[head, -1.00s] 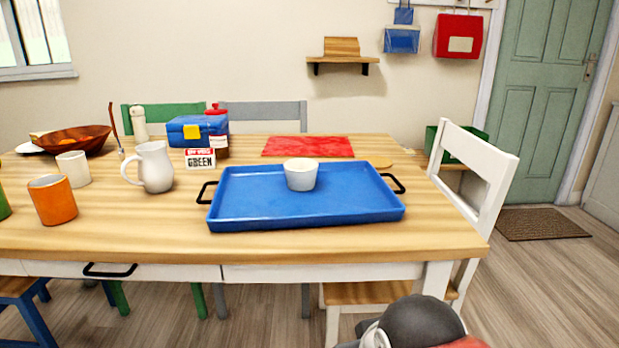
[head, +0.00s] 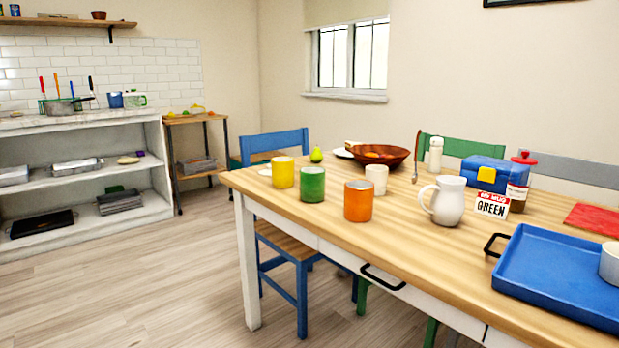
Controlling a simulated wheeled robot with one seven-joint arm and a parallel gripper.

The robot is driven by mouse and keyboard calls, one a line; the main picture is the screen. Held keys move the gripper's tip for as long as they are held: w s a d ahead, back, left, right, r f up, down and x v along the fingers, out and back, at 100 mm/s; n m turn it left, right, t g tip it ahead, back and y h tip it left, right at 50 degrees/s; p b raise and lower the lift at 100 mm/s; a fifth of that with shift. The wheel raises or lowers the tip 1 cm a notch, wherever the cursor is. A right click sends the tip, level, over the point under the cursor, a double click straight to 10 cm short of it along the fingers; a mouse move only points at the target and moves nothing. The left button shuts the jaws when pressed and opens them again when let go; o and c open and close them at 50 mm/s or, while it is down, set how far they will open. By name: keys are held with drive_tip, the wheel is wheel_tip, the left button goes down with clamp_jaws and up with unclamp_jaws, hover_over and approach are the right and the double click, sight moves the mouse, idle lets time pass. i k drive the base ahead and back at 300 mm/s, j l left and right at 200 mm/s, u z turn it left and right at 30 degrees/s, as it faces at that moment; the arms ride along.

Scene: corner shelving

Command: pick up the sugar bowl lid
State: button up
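I cannot make out a sugar bowl lid in the head view. A white bowl (head: 609,264), perhaps the sugar bowl, stands on the blue tray (head: 545,285) and is cut off by the right edge. A dark jar (head: 517,196) with a red top stands behind the sign on the table. My gripper is not in view.
The wooden table (head: 400,235) carries a yellow mug (head: 283,172), a green mug (head: 312,185), an orange mug (head: 358,201), a white pitcher (head: 447,202), a blue box (head: 487,176) and a wooden bowl (head: 378,156). A blue chair (head: 275,150) stands beside it. Floor at left is clear.

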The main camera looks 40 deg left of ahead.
sight(266, 172)
drive_tip(key=j+u, duration=0.25)
drive_tip(key=u, duration=0.15)
drive_tip(key=i+j+u, duration=0.15)
drive_tip(key=u, duration=0.2)
drive_tip(key=i+j+u, duration=0.3)
drive_tip(key=i+j, duration=0.3)
drive_tip(key=j, duration=0.15)
drive_tip(key=i+j+u, duration=0.3)
drive_tip(key=i+j, duration=0.3)
drive_tip(key=i, duration=0.1)
